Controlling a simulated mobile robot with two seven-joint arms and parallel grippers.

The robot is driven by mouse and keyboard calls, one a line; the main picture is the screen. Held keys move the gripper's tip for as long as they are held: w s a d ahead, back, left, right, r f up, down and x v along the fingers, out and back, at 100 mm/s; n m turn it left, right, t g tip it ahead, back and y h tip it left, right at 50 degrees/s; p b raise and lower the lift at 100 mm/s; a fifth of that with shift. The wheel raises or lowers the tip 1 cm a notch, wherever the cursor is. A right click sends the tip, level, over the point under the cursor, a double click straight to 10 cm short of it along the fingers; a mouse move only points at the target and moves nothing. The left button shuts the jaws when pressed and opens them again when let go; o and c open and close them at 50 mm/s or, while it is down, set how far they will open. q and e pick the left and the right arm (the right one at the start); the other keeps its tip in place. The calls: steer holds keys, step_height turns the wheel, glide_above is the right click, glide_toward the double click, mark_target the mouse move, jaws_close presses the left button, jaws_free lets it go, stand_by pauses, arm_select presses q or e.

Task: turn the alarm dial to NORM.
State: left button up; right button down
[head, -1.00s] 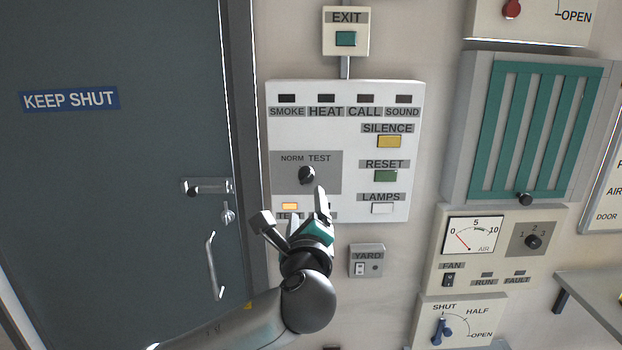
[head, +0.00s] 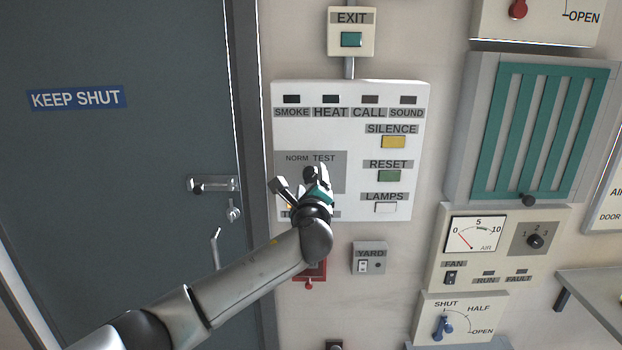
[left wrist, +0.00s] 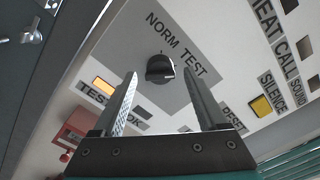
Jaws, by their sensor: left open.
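The alarm dial (left wrist: 160,69) is a small black knob on a grey plate (left wrist: 185,92) between the printed words NORM and TEST. Its light mark appears to lean to the TEST side. In the head view the dial (head: 310,173) is partly hidden by my left gripper (head: 301,180). In the left wrist view that gripper (left wrist: 160,76) is open and empty, with the dial framed between and just beyond its fingertips. I cannot tell the exact gap to it. My right gripper is not in view.
The white alarm panel (head: 350,98) also carries yellow SILENCE (head: 393,142), green RESET (head: 389,176) and white LAMPS (head: 386,208) buttons. A red box (head: 313,272) sits below. A dark door (head: 120,180) stands left.

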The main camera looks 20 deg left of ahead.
arm_select(q)
steer(key=shift+w+a, duration=0.15)
steer(key=shift+w, duration=0.4)
jaws_close()
stand_by(0.4)
